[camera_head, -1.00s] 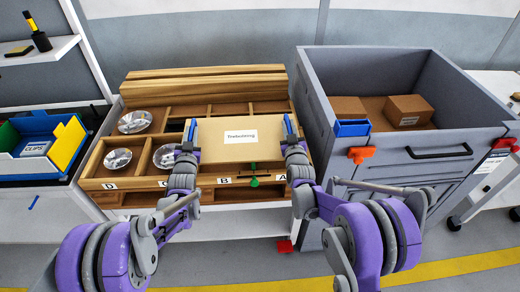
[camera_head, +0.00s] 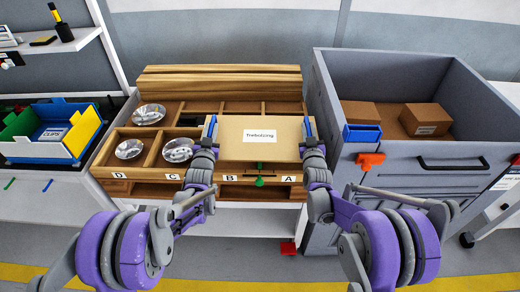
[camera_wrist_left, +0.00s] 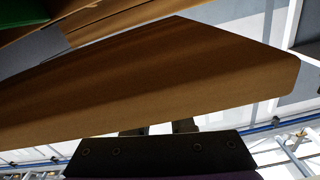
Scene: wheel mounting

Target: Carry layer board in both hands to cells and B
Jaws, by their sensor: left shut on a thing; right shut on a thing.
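The layer board (camera_head: 258,152) is a flat tan board with a white printed label. It spans between my two grippers over the front right of the wooden tray (camera_head: 145,175), above the cells marked B and A. My left gripper (camera_head: 211,130) is shut on its left edge and my right gripper (camera_head: 308,131) on its right edge. Whether the board touches the tray cannot be told. It hides most of cells A and B. In the left wrist view the board (camera_wrist_left: 150,85) fills the middle, with the left gripper's dark fingers (camera_wrist_left: 158,130) at its edge.
Shiny metal dishes (camera_head: 149,114) sit in the cells at left. Wooden beams (camera_head: 220,80) lie behind. A grey bin (camera_head: 395,72) with cardboard boxes (camera_head: 425,119) stands right. A blue-yellow clips bin (camera_head: 55,137) is left. A green handle (camera_head: 260,181) shows below the board.

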